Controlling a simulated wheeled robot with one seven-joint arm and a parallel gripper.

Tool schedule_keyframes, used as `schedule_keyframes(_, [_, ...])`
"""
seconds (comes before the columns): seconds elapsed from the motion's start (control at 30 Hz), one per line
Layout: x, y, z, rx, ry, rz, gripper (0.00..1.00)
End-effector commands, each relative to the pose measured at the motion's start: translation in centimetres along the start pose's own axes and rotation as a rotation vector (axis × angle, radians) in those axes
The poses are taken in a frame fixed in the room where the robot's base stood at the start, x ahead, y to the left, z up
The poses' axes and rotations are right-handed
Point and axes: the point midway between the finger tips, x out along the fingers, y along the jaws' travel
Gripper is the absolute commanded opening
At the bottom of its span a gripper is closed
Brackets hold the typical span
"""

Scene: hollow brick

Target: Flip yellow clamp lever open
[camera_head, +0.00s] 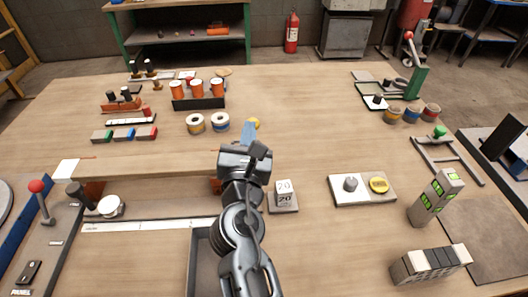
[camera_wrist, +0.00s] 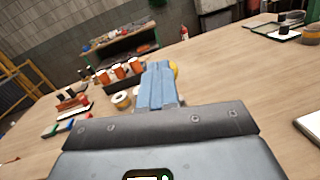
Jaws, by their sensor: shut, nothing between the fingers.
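I cannot make out a clearly yellow clamp lever. A small yellow round thing (camera_head: 253,122) is at my gripper's tips, partly hidden; it also shows behind the fingers in the wrist view (camera_wrist: 175,69). I cannot tell what it belongs to. My gripper (camera_head: 254,131) has blue fingers, pressed together and empty, pointing away over the middle of the table. They also show in the wrist view (camera_wrist: 159,68). A green stand with a red-ball lever (camera_head: 415,75) is at the back right. Another red-ball lever (camera_head: 38,188) is at the left.
Orange spools (camera_head: 196,88) and two rolls (camera_head: 220,122) stand beyond my gripper. A number block (camera_head: 284,190), a plate with a yellow disc (camera_head: 379,184) and a block with green displays (camera_head: 436,197) are to the right. Wood between the block and rolls is clear.

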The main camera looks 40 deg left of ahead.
Motion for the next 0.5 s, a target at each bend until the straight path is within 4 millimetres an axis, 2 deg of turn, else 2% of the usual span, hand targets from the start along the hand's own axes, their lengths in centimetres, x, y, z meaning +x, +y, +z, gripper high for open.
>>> schedule_keyframes(0.13, [1.4, 0.4, 0.9, -0.002, -0.001, -0.001, 0.00])
schedule_keyframes(0.5, [3.5, 0.8, 1.4, -0.001, 0.000, -0.001, 0.00])
